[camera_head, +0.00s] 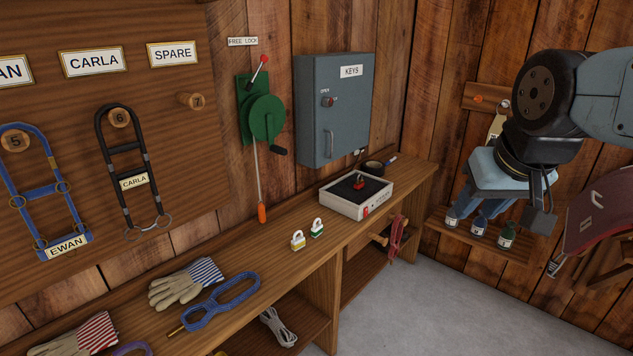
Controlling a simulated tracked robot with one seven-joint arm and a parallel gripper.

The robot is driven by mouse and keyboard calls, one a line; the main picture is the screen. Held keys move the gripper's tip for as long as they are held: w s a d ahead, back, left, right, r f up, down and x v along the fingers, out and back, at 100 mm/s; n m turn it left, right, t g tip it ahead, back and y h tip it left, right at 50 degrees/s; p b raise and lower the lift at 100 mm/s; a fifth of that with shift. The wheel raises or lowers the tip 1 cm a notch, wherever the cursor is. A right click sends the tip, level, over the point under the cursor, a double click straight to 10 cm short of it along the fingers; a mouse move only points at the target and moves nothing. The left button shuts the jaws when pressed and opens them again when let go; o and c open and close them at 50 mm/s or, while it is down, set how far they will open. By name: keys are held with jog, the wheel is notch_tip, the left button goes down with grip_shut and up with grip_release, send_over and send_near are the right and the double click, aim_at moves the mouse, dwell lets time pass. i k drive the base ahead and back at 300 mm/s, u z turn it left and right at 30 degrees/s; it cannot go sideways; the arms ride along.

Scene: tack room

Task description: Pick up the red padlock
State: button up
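The red padlock (360,183) is small in the camera_head view, near the middle. It rests on the dark inside of a shallow white tray (345,208) on the wooden bench. My gripper (480,205) hangs at the right, pointing down, well to the right of the tray and apart from the padlock. Its fingers overlap the bottles and shelf behind, so I cannot make out the gap between them. I see nothing clearly held.
A dark roll of tape (373,167) sits behind the tray. Several bottles (478,227) stand on a right-hand shelf.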

aim_at(359, 184)
jog(key=u, duration=0.05)
jog(key=i, duration=1.35)
jog(key=z, duration=0.8)
jog(key=k, duration=0.9)
jog(key=z, duration=0.15)
jog(key=i, duration=1)
jog(key=u, duration=0.1)
